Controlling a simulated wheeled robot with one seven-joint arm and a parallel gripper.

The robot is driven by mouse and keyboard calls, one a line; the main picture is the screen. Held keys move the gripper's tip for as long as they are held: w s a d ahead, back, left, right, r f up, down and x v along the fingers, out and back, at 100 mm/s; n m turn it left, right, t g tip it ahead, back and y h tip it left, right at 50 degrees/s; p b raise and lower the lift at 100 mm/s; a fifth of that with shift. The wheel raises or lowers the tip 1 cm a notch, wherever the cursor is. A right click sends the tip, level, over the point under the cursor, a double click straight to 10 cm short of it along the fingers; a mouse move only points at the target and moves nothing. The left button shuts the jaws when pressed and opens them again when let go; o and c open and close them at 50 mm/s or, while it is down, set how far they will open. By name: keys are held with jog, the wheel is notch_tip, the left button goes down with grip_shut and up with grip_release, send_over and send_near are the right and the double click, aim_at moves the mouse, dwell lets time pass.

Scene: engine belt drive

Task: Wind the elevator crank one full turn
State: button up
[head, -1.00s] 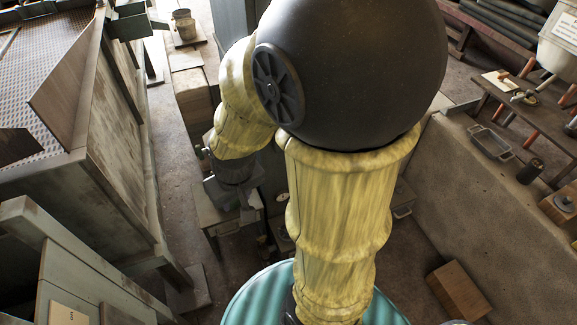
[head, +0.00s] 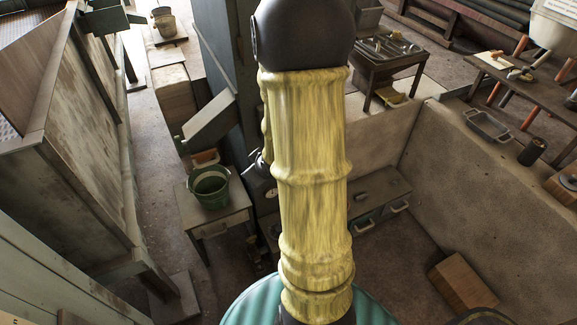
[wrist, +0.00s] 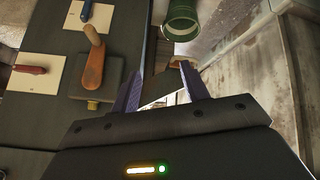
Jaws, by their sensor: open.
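In the wrist view my gripper (wrist: 162,88) is open, its two purple-grey fingers apart with nothing between them. Left of the fingers, a wooden handle (wrist: 94,62) with a rounded knob sits over a small block on a dark panel (wrist: 45,115). It looks like a crank, but I cannot tell for sure that it is the elevator crank. It is apart from the fingers. In the head view my arm hides most of my gripper, and the handle cannot be made out there.
A red handle (wrist: 30,69) on a cream plate is further left in the wrist view. In the head view a green bucket (head: 208,185) stands on a small table (head: 220,221) beside a dark column (head: 226,55) with a slanted grey chute (head: 210,122). Floor is clear left of the table.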

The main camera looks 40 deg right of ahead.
jog(key=d+f+t+b, duration=0.4)
jog(key=d+f+b, duration=0.45)
jog(key=f, duration=0.35)
jog(key=s+d+f+m+t+h+b, duration=0.1)
jog(key=s+d+f+t+h+b, duration=0.1)
jog(key=s+d+t+b, duration=0.3)
jog(key=shift+s+d+f+t+h+b, duration=0.35)
jog(key=shift+s+d+h+b, duration=0.15)
jog(key=shift+s+d+b, duration=0.15)
jog(key=shift+s, duration=0.1)
jog(key=x, duration=1.7)
jog(key=shift+w+a, duration=0.1)
jog(key=shift+w, duration=0.25)
grip_shut()
